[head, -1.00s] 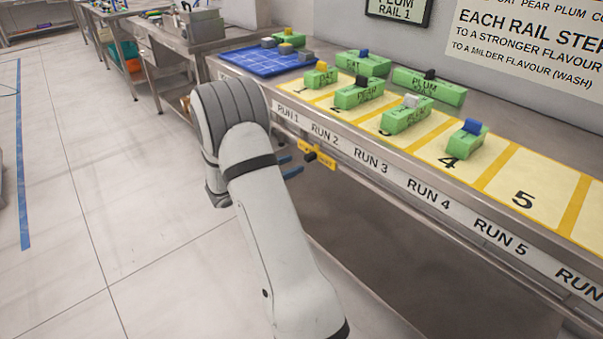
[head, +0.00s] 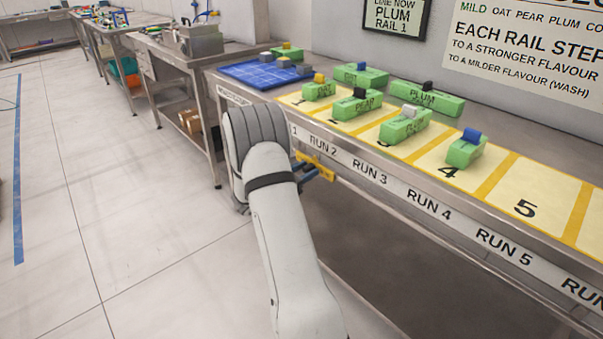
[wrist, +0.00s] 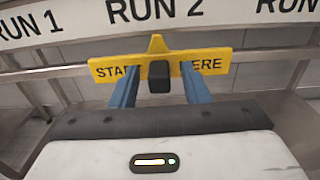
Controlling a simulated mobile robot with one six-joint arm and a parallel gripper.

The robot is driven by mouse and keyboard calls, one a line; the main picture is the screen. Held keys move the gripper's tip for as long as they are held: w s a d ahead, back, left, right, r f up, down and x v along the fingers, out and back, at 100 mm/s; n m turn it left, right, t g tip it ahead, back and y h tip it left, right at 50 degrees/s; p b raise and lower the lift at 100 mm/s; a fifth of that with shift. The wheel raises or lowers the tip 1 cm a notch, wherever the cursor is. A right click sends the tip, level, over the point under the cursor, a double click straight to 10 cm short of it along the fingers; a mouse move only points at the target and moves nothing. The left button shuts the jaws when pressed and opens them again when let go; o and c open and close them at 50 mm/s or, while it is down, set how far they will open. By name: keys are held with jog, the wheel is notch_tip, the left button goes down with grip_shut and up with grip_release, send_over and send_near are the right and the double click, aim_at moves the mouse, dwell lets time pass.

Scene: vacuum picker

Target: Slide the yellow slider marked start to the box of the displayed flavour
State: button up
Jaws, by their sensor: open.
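The yellow slider (wrist: 160,62) reads START HERE and has a black knob and a pointer on top. Contact cannot be told. The wall display (head: 395,16) reads PLUM, RAIL 1. A green box marked PLUM (head: 427,98) stands at the back of the counter.
Other green boxes with coloured knobs stand on the numbered yellow lanes, including PEAR (head: 358,106), one with a white knob (head: 405,128) and one with a blue knob (head: 465,152) at lane 4. A blue tray (head: 255,73) lies at left. Run labels line the front edge.

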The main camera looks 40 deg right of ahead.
grip_shut()
dwell(0.3)
